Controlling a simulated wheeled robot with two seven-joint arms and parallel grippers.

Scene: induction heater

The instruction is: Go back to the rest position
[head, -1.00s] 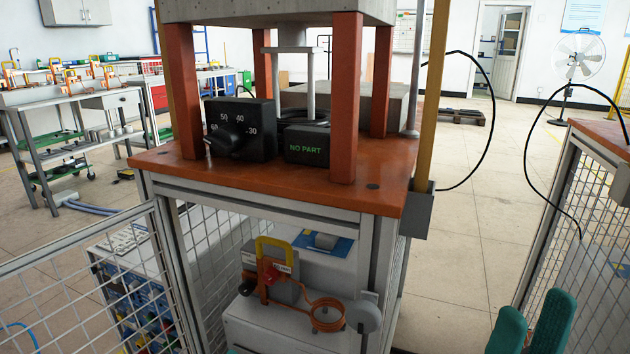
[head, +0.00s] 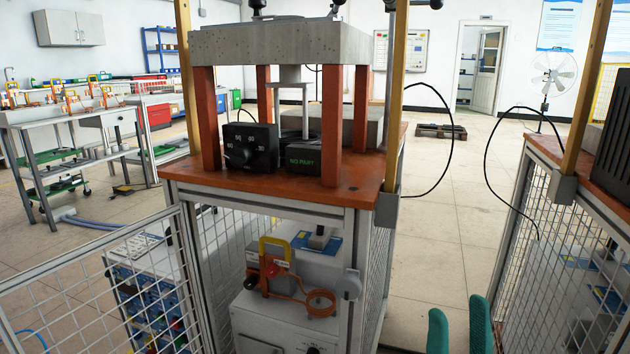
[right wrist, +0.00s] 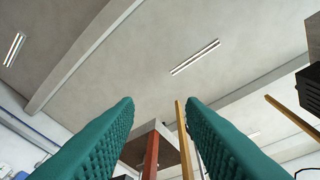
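My right gripper (head: 459,325) shows at the bottom of the head view, right of centre, as two teal fingertips pointing up with a gap between them. In the right wrist view my right gripper (right wrist: 160,112) has its two teal ribbed fingers apart, with nothing between them but the background of ceiling and press. It is open and empty. My left gripper is not in view.
A mesh gate (head: 95,285) is at left and a mesh-sided station (head: 575,235) at right. Bare floor (head: 440,230) lies between the stations.

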